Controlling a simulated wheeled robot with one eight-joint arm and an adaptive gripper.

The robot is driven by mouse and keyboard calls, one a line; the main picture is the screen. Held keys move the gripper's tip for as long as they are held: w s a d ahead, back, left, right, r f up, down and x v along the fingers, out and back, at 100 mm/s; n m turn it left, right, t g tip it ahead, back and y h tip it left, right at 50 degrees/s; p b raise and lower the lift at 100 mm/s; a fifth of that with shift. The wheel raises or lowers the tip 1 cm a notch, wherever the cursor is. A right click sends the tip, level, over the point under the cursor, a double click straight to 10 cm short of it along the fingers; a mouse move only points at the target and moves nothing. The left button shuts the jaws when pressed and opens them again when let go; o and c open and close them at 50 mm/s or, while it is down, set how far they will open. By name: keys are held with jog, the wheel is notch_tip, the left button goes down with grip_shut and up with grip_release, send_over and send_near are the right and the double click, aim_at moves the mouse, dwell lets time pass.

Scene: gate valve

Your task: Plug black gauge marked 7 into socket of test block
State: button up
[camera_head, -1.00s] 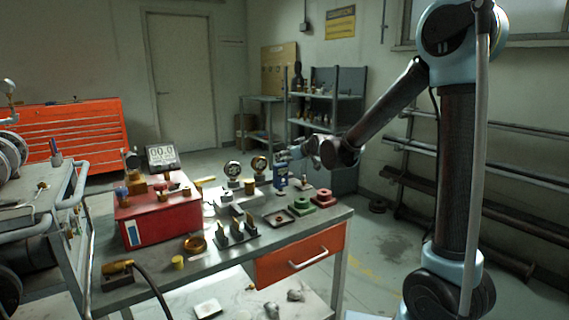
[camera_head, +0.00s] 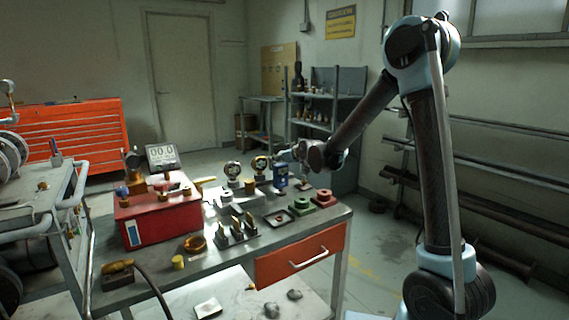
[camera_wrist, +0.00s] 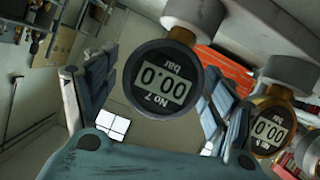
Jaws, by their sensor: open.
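The black gauge marked No 7 (camera_wrist: 163,82) is large in the wrist view, upside down in the picture, with its display at 00.0 and a pale cylindrical base. My gripper (camera_wrist: 152,100) is open, with one finger to either side of this gauge in the picture; I see no grip on it. In the head view my gripper (camera_head: 287,156) is over the back right of the bench, and I cannot make out the No 7 gauge there. A red box (camera_head: 160,218) with brass fittings on top, likely the test block, stands at the bench's left.
A brass-rimmed gauge (camera_wrist: 268,128) is close by at right in the wrist view. Green (camera_head: 302,206) and red (camera_head: 324,197) parts and a finned holder (camera_head: 236,234) occupy the bench.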

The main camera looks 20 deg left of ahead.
jog(key=shift+c, duration=0.6)
jog(key=c, duration=1.2)
jog(key=shift+o, duration=0.2)
